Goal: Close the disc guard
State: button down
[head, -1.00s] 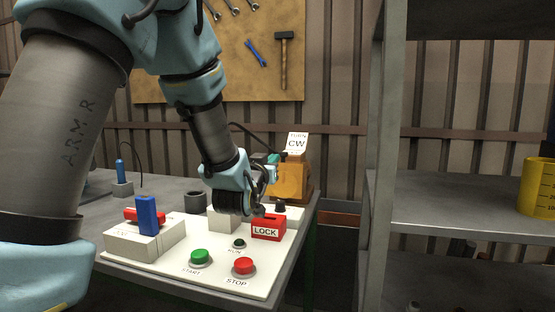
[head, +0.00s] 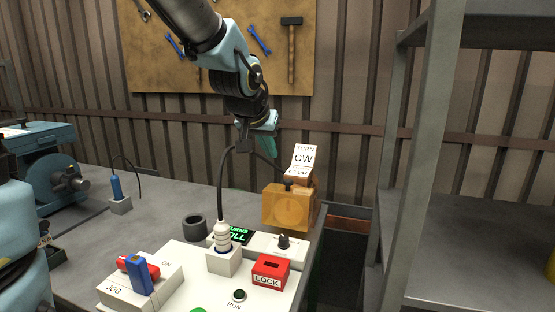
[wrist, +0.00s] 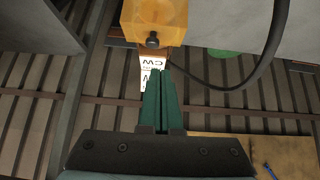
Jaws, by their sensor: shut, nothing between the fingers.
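The disc guard appears to be the orange, see-through box (head: 289,207) at the back right of the bench, with a round disc shape on its front. It also shows upside down at the top of the wrist view (wrist: 158,22), with a dark knob (wrist: 152,40) on its edge. I cannot tell how far it is closed. My gripper (head: 267,150) is above and left of it in the head view, apart from it. Its green fingers (wrist: 157,75) are together and empty, pointing toward the white CW sign (head: 302,158) in the wrist view.
The black cable arches near my gripper. A grey shelf (head: 470,215) stands at right.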

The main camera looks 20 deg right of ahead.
jog(key=b, duration=0.4)
send_over(279, 191)
jog(key=s+a, duration=0.2)
notch_tip(279, 191, down, 7)
jog(key=f, duration=0.1)
jog(key=f+b, duration=0.1)
jog(key=f, duration=0.1)
jog(key=shift+w+d+f, duration=0.15)
jog(key=shift+d+f, duration=0.05)
jog(key=shift+f, duration=0.5)
jog(key=shift+f+b, duration=0.1)
jog(key=shift+b, duration=0.35)
